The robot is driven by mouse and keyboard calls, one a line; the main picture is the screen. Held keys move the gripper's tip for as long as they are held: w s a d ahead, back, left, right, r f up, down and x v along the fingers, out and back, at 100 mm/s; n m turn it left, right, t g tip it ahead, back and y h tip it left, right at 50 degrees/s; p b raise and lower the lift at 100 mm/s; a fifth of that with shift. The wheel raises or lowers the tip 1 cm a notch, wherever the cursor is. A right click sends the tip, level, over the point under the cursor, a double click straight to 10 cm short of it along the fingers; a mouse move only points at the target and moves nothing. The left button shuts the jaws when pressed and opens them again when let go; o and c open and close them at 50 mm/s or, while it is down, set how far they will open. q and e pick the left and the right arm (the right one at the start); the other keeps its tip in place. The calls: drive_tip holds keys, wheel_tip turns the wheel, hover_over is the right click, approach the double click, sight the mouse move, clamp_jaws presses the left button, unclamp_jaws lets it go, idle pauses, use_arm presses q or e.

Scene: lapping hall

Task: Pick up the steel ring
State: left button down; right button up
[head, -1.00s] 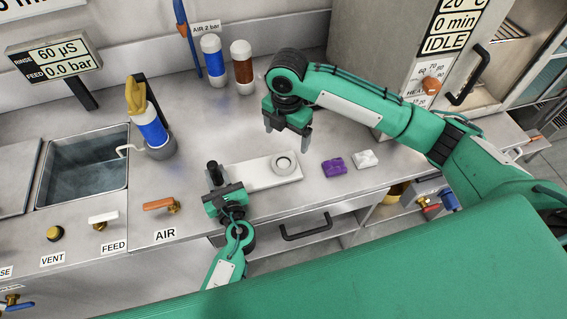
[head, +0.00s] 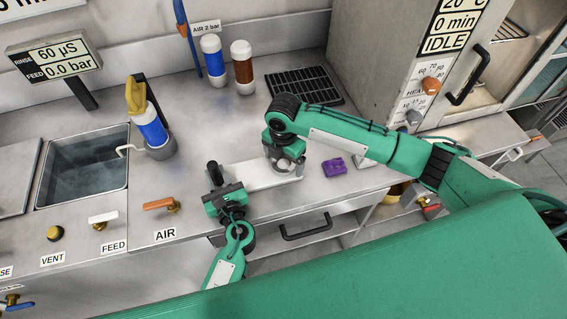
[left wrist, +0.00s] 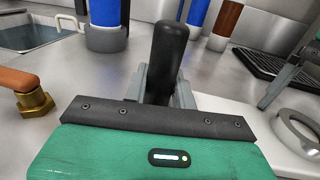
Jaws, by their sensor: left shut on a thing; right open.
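The steel ring (head: 284,168) lies on a white plate (head: 248,180) on the steel counter. My right gripper (head: 284,160) is open, pointing down right over the ring and partly hiding it; I cannot tell whether its fingers touch it. In the left wrist view the ring (left wrist: 283,118) shows at the right edge, cut off, with a grey finger of my right gripper just above. My left gripper (head: 216,187) is shut on an upright black handle (left wrist: 169,50) at the left end of the white plate.
A purple block (head: 334,166) lies right of the plate; a white block behind it is mostly hidden by my right arm. A black grate (head: 305,87), blue and brown bottles (head: 242,68), and a sink (head: 82,170) are around. Valve handles (head: 160,205) line the front left.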

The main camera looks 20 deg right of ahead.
drive_tip(key=c, duration=1.3)
drive_tip(key=shift+r, duration=0.15)
wheel_tip(320, 180, up, 10)
use_arm(q)
drive_tip(key=c, duration=1.1)
unclamp_jaws()
drive_tip(key=shift+o, duration=0.2)
drive_tip(key=s, duration=0.4)
drive_tip(key=s+d, duration=0.1)
drive_tip(key=s, duration=0.3)
drive_tip(key=s+d, duration=0.1)
drive_tip(key=s, duration=0.2)
drive_tip(key=shift+s, duration=0.4)
